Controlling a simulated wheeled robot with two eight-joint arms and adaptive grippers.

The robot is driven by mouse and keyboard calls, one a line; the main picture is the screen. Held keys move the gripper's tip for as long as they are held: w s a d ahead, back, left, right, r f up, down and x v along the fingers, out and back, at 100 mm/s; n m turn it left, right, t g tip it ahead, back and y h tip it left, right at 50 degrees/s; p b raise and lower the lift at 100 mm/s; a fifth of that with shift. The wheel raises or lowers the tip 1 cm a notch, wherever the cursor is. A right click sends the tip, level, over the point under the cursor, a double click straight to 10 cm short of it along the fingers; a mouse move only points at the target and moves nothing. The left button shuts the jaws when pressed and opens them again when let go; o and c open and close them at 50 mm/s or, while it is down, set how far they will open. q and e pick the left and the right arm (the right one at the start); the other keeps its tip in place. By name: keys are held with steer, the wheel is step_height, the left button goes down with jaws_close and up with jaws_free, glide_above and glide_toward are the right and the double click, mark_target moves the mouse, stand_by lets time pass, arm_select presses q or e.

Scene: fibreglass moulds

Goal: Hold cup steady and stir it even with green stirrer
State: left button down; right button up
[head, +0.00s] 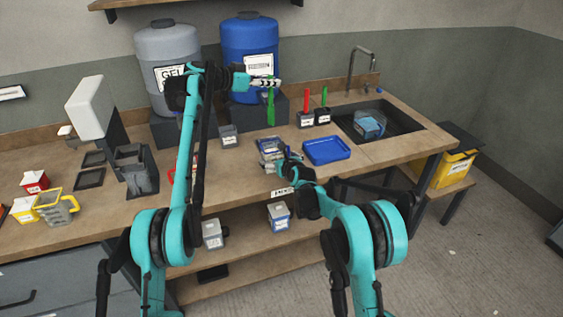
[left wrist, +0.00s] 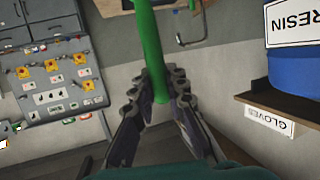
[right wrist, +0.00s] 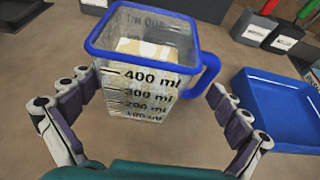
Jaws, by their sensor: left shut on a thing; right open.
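The green stirrer (head: 270,107) hangs upright from my left gripper (head: 268,84), which is shut on it above the bench. It also shows between the fingers in the left wrist view (left wrist: 149,40). The cup (right wrist: 145,85) is a clear measuring jug with a blue rim, blue handle and ml marks, with pale material inside. It stands on the bench and also shows in the head view (head: 268,145), below the stirrer and apart from it. My right gripper (right wrist: 150,118) is open, its fingers on either side of the cup with gaps; in the head view (head: 287,164) it partly hides the cup.
A blue tray (head: 327,150) lies right of the cup. Dark holders with a red tool (head: 306,99) and another green tool (head: 324,96) stand behind it. The sink (head: 385,120) is at the right. Grey (head: 166,60) and blue (head: 249,50) drums stand at the back.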

steer(key=shift+w+a+f, duration=0.2)
steer(key=shift+w+f, duration=0.05)
steer(key=shift+w, duration=0.35)
steer(key=c, duration=1.2)
